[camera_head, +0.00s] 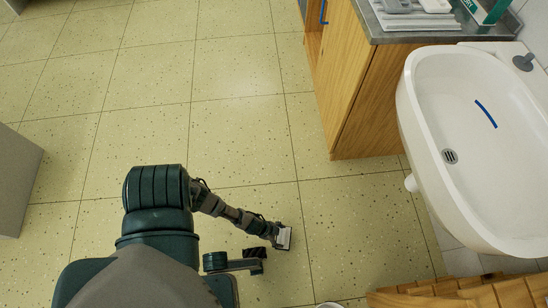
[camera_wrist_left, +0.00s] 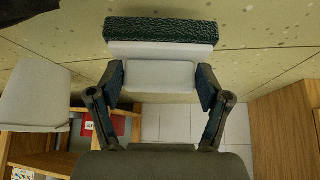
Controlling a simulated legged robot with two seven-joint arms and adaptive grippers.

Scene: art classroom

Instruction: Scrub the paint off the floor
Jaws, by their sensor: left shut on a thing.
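My left gripper (camera_head: 276,236) is low over the speckled floor (camera_head: 240,130), left of the sink. No clear paint mark shows on the visible floor. My right gripper is not in view.
A white sink (camera_head: 420,120) with a blue streak (camera_head: 486,113) inside stands at the right. A wooden cabinet (camera_head: 350,80) with a grey counter is beside it. A wooden piece (camera_head: 460,292) is at the bottom right, a grey block (camera_head: 15,180) at the left. The middle floor is clear.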

